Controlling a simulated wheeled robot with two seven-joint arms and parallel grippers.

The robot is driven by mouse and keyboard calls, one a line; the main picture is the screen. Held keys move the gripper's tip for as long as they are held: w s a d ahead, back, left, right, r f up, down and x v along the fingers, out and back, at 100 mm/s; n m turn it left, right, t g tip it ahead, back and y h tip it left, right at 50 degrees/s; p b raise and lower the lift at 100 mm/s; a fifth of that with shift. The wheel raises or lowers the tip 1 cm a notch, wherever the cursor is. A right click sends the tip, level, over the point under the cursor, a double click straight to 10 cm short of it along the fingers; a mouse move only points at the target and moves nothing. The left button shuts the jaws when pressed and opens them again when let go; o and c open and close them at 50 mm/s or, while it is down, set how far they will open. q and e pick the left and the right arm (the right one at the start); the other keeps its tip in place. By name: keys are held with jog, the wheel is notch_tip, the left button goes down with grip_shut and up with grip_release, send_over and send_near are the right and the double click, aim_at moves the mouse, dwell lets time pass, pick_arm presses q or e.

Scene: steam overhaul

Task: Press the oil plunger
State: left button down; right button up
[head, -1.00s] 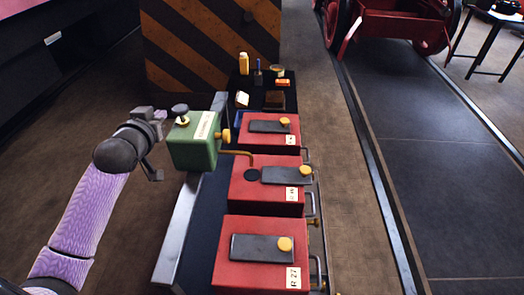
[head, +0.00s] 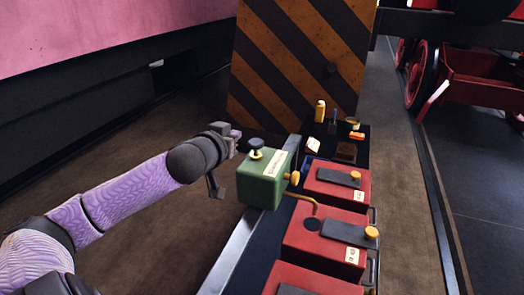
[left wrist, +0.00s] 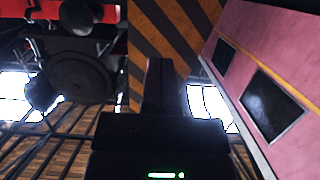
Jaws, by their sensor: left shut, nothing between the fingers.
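The oil plunger (head: 256,147) is a dark round knob on a short brass stem on top of a green oil box (head: 260,188). The green box has a pale label, a yellow knob on its right side and a brass spout. The spout reaches over the dark hole (head: 312,224) of a red box (head: 324,241). My left gripper (head: 231,136) is just left of the plunger, at about its height in the picture, apart from it. It is shut and empty. The left wrist view faces upward and does not show the plunger. My right gripper is not in view.
Other red boxes with dark lids and yellow knobs (head: 355,175) stand in a row along a bench with a metal edge (head: 240,250). Small bottles and blocks sit on a dark tray (head: 364,138) at the back. A striped panel (head: 290,70) stands behind. Floor to the left is clear.

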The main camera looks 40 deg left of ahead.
pick_arm(q)
jog(key=shift+d+r, duration=0.1)
jog(key=shift+d, duration=0.1)
send_over(253, 145)
notch_tip(253, 145, down, 3)
jog(key=shift+w+r, duration=0.1)
jog(key=shift+r, duration=0.1)
notch_tip(253, 145, down, 3)
jog(key=shift+b, duration=0.65)
jog(key=shift+f, duration=0.4)
jog(key=shift+f, duration=0.1)
